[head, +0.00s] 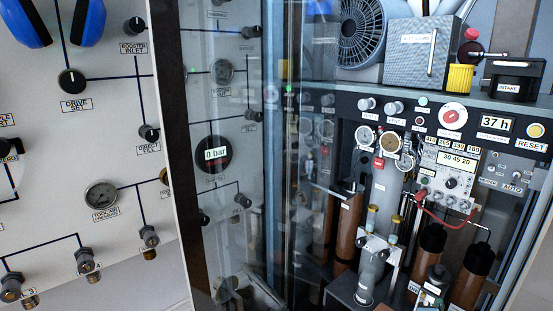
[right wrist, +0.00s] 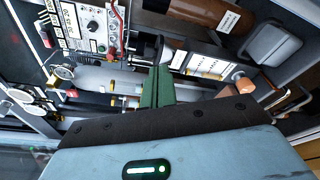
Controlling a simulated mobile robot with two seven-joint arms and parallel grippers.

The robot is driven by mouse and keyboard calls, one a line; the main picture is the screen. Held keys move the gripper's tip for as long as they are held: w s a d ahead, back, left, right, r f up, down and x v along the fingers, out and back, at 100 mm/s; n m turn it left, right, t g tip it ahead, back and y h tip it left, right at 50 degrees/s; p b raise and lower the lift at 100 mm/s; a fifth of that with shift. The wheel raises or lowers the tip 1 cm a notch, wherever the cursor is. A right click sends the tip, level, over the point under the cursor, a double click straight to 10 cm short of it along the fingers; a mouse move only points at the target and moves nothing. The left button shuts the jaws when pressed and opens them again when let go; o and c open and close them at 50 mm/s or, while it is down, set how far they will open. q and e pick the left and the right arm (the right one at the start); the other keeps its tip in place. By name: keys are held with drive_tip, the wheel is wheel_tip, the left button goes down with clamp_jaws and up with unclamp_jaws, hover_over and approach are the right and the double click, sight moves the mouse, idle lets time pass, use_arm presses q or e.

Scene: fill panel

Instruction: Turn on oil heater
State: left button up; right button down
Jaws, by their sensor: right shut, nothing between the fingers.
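The fill panel (head: 515,166) fills the right of the head view. At its right end a small label (head: 488,181) seems to read HEATER, beside small switches and an AUTO label (head: 512,188). The switch positions are too small to tell. My right gripper (right wrist: 157,82) shows in the right wrist view as green fingers close together, shut with nothing between them. It points toward the cylinders below the panel, apart from the white control plate (right wrist: 88,25). I cannot make out the right gripper in the head view. My left gripper is in neither view.
Brown cylinders (head: 475,272) and a grey column (head: 383,190) stand under the panel. A red hose (head: 445,217) crosses in front. A clear glass door or pane (head: 245,150) stands left of the opening. A white gauge board (head: 80,190) is at far left.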

drive_tip(key=s+a+f+m+g+y, duration=0.1)
drive_tip(key=s+a+f+m+y, duration=0.3)
drive_tip(key=s+f, duration=0.5)
drive_tip(key=s+a+f+m+g+y, duration=0.1)
drive_tip(key=s+a+f+m+y, duration=0.25)
drive_tip(key=s+a+f, duration=0.6)
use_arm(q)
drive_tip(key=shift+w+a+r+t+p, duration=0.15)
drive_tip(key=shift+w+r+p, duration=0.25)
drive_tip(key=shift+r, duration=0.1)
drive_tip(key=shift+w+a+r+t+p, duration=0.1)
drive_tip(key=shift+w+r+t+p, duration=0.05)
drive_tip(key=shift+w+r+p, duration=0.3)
use_arm(e)
drive_tip(key=s+a+m+g+y, duration=0.1)
drive_tip(key=s+a+m+y, duration=0.1)
drive_tip(key=s, duration=0.8)
drive_tip(key=s+a+m+g+y, duration=0.1)
drive_tip(key=s+a+m+y, duration=0.2)
drive_tip(key=s, duration=0.8)
drive_tip(key=shift+s+a+r+m, duration=0.15)
drive_tip(key=shift+a+r+m, duration=0.25)
drive_tip(key=shift+a+m, duration=0.3)
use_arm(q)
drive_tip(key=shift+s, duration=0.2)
use_arm(e)
drive_tip(key=shift+s+f, duration=0.1)
